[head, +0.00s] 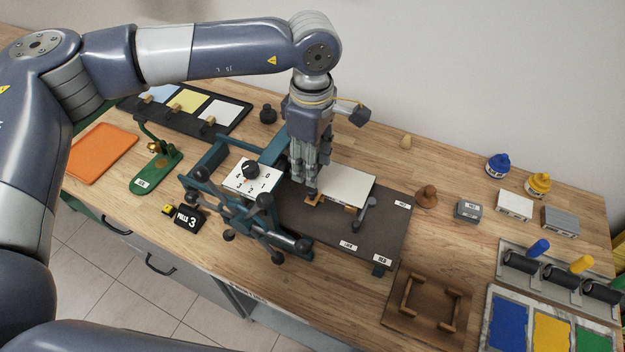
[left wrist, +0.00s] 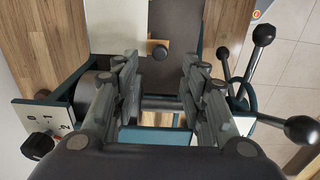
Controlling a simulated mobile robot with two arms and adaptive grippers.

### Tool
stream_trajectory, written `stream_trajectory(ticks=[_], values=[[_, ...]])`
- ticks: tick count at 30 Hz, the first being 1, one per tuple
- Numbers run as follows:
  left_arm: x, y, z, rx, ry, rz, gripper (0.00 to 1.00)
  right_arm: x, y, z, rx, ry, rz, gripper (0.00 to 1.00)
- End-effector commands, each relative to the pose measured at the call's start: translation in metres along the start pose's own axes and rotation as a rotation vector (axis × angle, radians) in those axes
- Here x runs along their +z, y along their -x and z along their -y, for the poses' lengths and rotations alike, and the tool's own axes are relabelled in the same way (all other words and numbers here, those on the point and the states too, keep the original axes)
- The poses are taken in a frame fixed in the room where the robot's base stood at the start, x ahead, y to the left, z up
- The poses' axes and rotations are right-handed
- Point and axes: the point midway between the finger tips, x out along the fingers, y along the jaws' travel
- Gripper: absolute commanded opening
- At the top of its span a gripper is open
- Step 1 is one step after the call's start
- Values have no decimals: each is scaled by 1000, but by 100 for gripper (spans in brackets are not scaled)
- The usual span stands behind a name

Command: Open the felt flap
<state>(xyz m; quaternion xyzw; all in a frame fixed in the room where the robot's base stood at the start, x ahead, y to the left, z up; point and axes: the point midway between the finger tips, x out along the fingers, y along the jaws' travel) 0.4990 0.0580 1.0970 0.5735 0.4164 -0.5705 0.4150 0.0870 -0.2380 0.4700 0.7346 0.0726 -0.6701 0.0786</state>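The felt flap (head: 345,184) looks like a pale off-white sheet lying flat on the dark press bed (head: 385,225). It also shows at the top of the left wrist view (left wrist: 117,25). A wooden tab with a small dark knob (left wrist: 158,50) sits at its edge; in the head view the tab (head: 314,200) is just under my fingertips. My left gripper (head: 309,186) points down over the bed beside the tab. In the left wrist view its fingers (left wrist: 160,68) are spread, with nothing between them. Contact with the knob cannot be told. My right gripper is not in view.
The teal press frame has a dial plate (head: 250,178) and star-handle knobs (head: 264,200) close left of my gripper. An orange tray (head: 100,153) lies at left.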

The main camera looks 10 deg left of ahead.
Motion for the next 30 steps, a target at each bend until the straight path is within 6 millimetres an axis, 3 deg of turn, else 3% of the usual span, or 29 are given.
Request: stream_trajectory(ticks=[6, 12, 23, 24, 29, 30], values=[[0, -40, 1, -5, 1, 1, 40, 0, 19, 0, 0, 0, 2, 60], [1, -65, 0, -2, 1, 2, 40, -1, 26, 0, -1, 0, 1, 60], [1, -74, 0, 0, 0, 3, 40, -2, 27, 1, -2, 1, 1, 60], [1, -74, 0, 0, 0, 3, 38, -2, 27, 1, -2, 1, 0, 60], [1, -74, 0, 0, 0, 4, 1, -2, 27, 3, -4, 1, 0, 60], [1, -74, 0, 0, 0, 4, 0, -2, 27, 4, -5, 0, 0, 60]])
